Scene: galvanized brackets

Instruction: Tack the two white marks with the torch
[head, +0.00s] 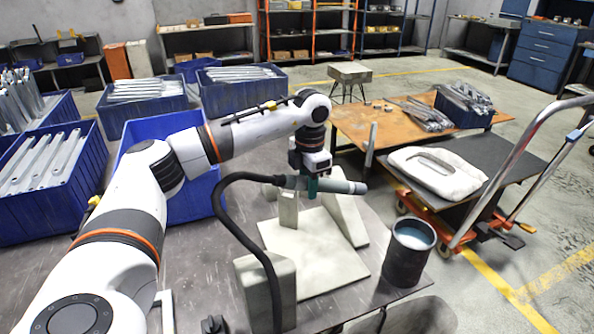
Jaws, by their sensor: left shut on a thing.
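The torch (340,186) has a green body and a grey nozzle that points right. My left gripper (311,178) is shut on its green body and holds it level above the work table. A black hose (248,226) runs from its left end and curves down to the front. Below lies a pale flat plate (312,258). A slanted pale upright piece (347,218) stands at the plate's right rear, and a small upright block (288,212) stands at its back. I cannot make out the white marks. My right gripper is not in view.
A rounded grey block (262,290) stands at the plate's left front. A dark cup (408,262) with a pale blue inside stands right of the plate. Blue bins (52,200) of metal parts line the left. A cart (470,196) bearing a white bundle stands at right.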

